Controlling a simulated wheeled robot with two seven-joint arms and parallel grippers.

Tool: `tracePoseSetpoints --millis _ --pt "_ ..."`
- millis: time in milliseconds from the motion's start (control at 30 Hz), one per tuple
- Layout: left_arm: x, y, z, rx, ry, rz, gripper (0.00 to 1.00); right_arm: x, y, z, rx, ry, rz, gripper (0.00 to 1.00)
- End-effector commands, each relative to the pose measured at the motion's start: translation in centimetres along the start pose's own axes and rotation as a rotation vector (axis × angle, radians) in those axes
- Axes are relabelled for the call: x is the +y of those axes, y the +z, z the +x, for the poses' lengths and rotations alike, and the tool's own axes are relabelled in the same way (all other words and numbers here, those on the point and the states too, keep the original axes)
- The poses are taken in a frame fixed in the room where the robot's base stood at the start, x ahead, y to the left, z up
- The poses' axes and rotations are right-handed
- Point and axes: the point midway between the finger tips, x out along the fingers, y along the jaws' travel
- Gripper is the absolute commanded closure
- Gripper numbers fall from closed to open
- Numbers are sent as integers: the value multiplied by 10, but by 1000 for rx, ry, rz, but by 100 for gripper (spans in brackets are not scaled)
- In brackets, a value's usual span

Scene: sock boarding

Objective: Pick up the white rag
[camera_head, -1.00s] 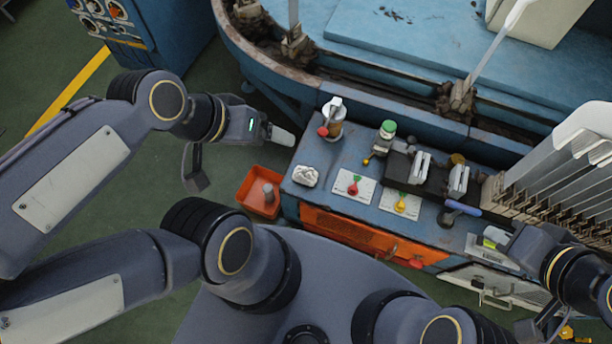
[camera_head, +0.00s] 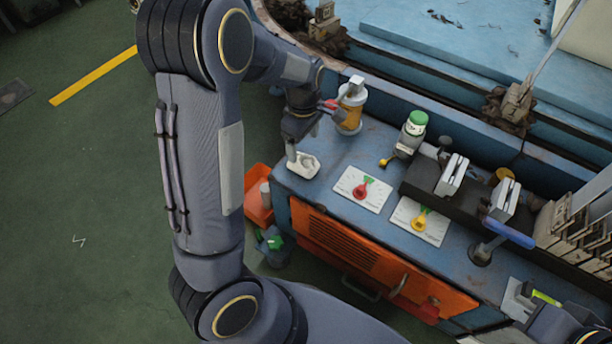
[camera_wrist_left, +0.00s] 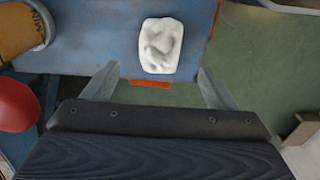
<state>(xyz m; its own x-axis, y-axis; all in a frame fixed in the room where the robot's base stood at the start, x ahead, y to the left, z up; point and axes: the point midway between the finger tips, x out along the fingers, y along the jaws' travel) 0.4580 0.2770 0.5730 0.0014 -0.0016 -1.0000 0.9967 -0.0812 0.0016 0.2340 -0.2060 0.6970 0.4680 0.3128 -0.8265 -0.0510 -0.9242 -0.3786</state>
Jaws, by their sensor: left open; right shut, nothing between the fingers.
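The white rag (camera_head: 303,166) lies crumpled at the left end of the blue workbench top. It also shows in the left wrist view (camera_wrist_left: 160,45), at top centre. My left gripper (camera_head: 291,150) is open and empty, close above the rag. In the left wrist view my left gripper (camera_wrist_left: 157,84) has its fingers spread, with the rag just beyond the fingertips and between their lines. I cannot tell if a finger touches it. My right gripper (camera_head: 556,328) is at the lower right edge, partly cut off, with its fingers hard to make out.
An amber container (camera_head: 350,107) stands behind the rag, near my left gripper. A green-capped bottle (camera_head: 411,134) and a card with a red knob (camera_head: 361,189) are to the right. An orange bin (camera_head: 258,203) is below the bench's left edge.

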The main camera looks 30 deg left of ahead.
Motion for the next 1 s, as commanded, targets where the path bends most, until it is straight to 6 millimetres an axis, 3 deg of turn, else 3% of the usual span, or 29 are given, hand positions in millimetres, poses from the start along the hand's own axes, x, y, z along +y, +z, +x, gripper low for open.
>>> tracePoseSetpoints --millis 367,600,867,1000 --pt "-1 -1 39 2 -3 -5 21 8 8 16 1 0 0 100" --pt "-2 -1 75 2 -4 -3 21 16 17 34 0 0 0 100" --pt "-2 -1 78 2 -2 -3 21 16 17 34 0 0 0 100" --pt "-2 -1 78 2 -2 -3 36 16 17 34 0 0 0 100"
